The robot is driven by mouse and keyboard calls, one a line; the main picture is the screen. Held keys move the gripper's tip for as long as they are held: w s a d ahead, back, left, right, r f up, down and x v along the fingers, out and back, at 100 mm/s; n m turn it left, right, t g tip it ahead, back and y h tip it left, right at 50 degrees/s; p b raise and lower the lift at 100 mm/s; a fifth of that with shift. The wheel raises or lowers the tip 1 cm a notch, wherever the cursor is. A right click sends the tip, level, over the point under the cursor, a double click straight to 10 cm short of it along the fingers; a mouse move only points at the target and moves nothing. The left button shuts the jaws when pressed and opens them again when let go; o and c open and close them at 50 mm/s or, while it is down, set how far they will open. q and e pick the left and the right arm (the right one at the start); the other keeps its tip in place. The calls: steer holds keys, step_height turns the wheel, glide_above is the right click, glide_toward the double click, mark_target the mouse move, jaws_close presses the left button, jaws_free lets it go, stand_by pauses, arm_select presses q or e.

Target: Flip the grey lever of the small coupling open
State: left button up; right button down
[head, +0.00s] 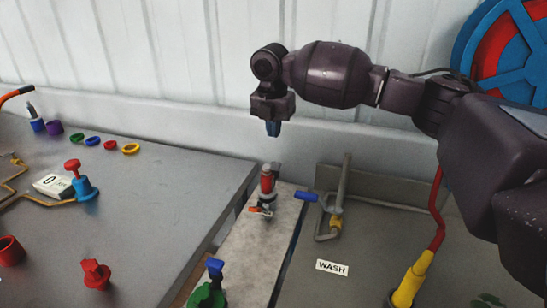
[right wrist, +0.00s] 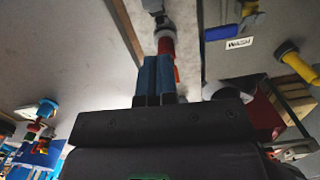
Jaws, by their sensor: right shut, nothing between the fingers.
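A small upright coupling (head: 267,182) with a red body and grey parts stands on the pale strip between the two dark table tops. A small orange-red handle (head: 260,210) sticks out at its base. I cannot make out the grey lever clearly. My right gripper (head: 273,129) hangs above and behind the coupling, pointing down, with its blue fingers shut and empty. In the right wrist view, the shut fingers (right wrist: 159,78) point towards the coupling's red body (right wrist: 166,45) and partly cover it; whether they touch cannot be told there. My left gripper is out of view.
A grey pipe with a blue handle (head: 307,196) stands right of the coupling, near a WASH label (head: 332,266). A green valve with a blue top (head: 214,268) is in front. A yellow fitting with red hose (head: 412,280) stands at right. Coloured rings (head: 92,141) lie left.

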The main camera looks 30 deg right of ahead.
steer(key=b, duration=0.2)
glide_toward(276, 170)
steer(key=shift+n, duration=0.4)
step_height(276, 170, down, 6)
steer(key=shift+d+r, duration=0.2)
steer(key=shift+r, duration=0.05)
steer(key=shift+f, duration=0.1)
steer(key=shift+w, duration=0.1)
